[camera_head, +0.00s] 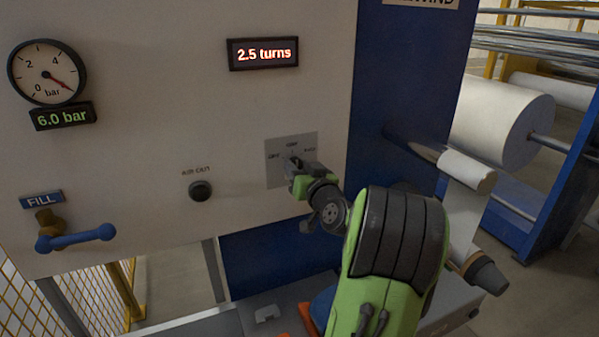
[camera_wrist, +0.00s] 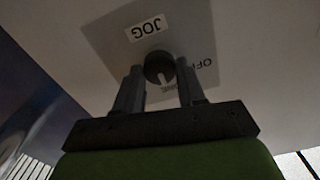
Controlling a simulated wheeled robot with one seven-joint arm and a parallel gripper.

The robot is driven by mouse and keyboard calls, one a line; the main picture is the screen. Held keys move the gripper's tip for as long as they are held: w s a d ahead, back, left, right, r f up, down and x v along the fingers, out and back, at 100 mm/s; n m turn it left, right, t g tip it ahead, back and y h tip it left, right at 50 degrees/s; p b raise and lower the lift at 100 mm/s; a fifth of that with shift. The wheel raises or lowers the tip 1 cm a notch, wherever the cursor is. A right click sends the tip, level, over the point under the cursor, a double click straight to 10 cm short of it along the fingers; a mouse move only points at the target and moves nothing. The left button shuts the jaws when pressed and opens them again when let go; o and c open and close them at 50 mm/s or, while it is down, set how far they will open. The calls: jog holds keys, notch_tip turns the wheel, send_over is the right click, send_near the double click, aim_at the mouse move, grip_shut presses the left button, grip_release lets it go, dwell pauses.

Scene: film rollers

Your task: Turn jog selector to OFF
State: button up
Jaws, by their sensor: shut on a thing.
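The jog selector is a small dark round knob (camera_wrist: 158,67) on a grey label plate (camera_head: 277,171) on the white panel. In the wrist view its light pointer mark faces down the picture, toward a middle label that is partly hidden. The JOG label (camera_wrist: 146,28) is at the upper left and the OFF label (camera_wrist: 203,64) at the right. My gripper (camera_wrist: 160,80) is shut on the knob, one finger on each side. In the head view my gripper (camera_head: 294,172) covers most of the knob.
Left of the plate are a black AIR OUT fitting (camera_head: 200,190) and a blue FILL valve handle (camera_head: 77,238). A gauge (camera_head: 47,72) and a "2.5 turns" display (camera_head: 263,54) sit higher. White rolls (camera_head: 503,120) stand at the right behind a blue post.

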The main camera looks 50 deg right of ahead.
jog(key=n+b, duration=1.1)
jog(key=b, duration=0.6)
jog(key=shift+a+f, duration=0.1)
jog(key=shift+f, duration=0.05)
jog(key=shift+n, duration=0.3)
jog(key=o, duration=1.1)
jog(key=shift+c, duration=0.2)
jog(key=b+v, duration=0.1)
jog(key=v, duration=1.4)
jog(key=shift+s+a, duration=0.2)
jog(key=shift+s, duration=0.1)
